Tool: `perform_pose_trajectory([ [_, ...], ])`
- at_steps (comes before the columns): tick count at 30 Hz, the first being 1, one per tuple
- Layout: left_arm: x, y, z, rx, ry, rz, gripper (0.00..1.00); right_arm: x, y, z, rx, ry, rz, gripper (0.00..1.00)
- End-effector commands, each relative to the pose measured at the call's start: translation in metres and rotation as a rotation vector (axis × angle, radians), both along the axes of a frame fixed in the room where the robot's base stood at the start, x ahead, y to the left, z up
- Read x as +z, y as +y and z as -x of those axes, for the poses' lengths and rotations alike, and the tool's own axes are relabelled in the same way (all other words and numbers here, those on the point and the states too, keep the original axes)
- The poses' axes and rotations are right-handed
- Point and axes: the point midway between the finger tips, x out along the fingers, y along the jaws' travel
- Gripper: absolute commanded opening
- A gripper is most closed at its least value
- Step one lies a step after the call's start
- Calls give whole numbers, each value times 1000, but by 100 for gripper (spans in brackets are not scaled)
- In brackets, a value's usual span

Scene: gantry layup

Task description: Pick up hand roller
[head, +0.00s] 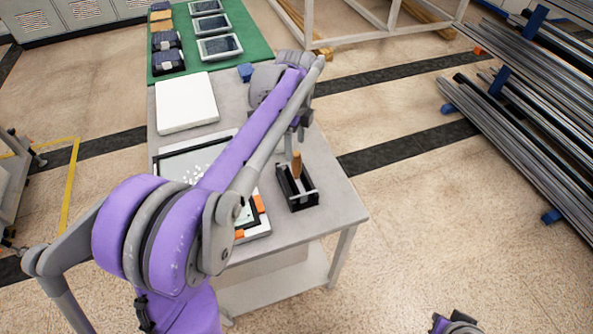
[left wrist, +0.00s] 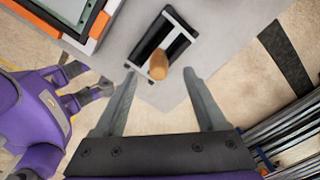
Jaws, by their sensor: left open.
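The hand roller's wooden handle (head: 297,163) stands up out of a small black holder (head: 300,201) near the table's right edge. In the left wrist view the handle (left wrist: 158,66) points at the camera, and the black holder (left wrist: 150,42) lies behind it. The roller end is hard to make out. My left gripper (head: 299,128) is above and beyond the holder in the head view. In the left wrist view its open fingers (left wrist: 159,75) straddle the handle in the picture, with gaps on both sides. Part of my right arm's end (head: 455,325) shows at the bottom edge.
A framed tray with orange corners (head: 259,203) lies left of the holder, partly behind my left arm. A white block (head: 187,102) and a green mat (head: 177,76) with devices are farther back. Racked metal bars (head: 520,120) stand at right. Open floor lies right of the table.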

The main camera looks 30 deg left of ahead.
Motion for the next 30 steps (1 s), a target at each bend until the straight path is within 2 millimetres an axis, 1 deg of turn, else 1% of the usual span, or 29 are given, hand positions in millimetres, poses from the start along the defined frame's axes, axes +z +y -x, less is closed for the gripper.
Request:
perform_pose_trajectory([
  [1,-10,0,0,0,0,0,74,-2,0,1,0,1,0,0],
  [3,-20,-1,0,1,-1,0,74,-2,0,1,0,1,0,0],
  [11,-42,-2,0,1,-2,0,74,-3,0,1,0,1,0,0],
  [15,-63,-4,1,1,-2,0,74,-2,0,0,0,1,0,0],
  [19,-80,-4,1,1,-2,0,74,-3,0,1,0,1,0,0],
  [22,-85,-4,1,2,-2,0,74,-3,0,1,0,1,0,0],
  [28,-86,-4,1,2,-2,0,74,-3,0,1,0,1,0,0],
  [29,-86,-4,1,2,-3,0,72,-3,0,1,0,1,0,0],
  [30,-86,-4,1,2,-2,0,65,-3,0,1,0,1,0,0],
])
